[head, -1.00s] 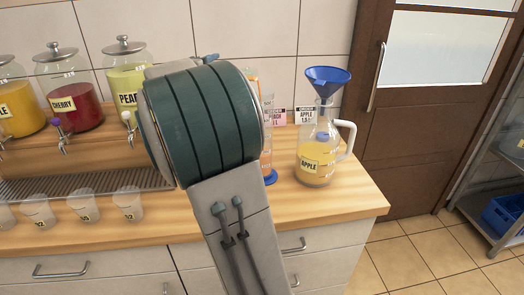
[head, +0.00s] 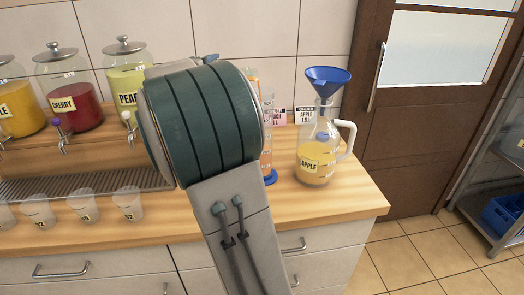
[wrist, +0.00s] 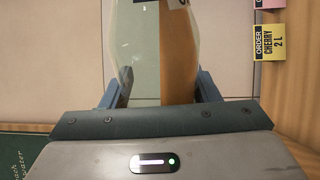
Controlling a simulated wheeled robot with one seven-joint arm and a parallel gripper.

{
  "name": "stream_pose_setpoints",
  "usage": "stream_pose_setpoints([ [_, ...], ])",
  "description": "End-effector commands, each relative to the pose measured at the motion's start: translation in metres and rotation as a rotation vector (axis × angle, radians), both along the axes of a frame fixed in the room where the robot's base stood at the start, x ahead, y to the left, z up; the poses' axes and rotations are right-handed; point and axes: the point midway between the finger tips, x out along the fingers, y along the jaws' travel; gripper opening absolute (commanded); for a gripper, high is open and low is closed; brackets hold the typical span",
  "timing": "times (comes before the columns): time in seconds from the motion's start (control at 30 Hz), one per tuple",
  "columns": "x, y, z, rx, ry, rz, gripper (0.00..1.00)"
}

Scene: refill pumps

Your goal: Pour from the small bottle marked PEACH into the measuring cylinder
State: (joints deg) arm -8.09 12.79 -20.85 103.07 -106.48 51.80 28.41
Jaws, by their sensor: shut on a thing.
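My gripper (wrist: 163,92) is shut on a clear bottle (wrist: 145,55) in the wrist view, with one blue-grey finger on each side. Peach-brown liquid lies along one side of the bottle, so it is tipped far over. Its dark label is cut off at the top and I cannot read it. In the head view my arm hides the gripper. The measuring cylinder (head: 267,150) stands behind my arm, mostly hidden, with its blue foot (head: 270,177) on the counter. I cannot tell its liquid level or whether liquid is flowing.
A jug marked APPLE (head: 316,168) with a blue funnel (head: 328,78) stands right of the cylinder. Order cards, including a pink PEACH card (head: 276,117), are behind. Dispensers, including CHERRY (head: 70,100), and small cups (head: 85,207) are at left. The counter's front right is clear.

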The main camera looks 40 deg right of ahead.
Motion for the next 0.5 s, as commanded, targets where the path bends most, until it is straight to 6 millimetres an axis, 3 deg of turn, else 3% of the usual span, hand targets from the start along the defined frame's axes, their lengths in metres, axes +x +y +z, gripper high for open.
stream_pose_setpoints([
  [0.5,-0.0003,-0.0002,0.0042,0.011,-0.024,0.0,0.06],
])
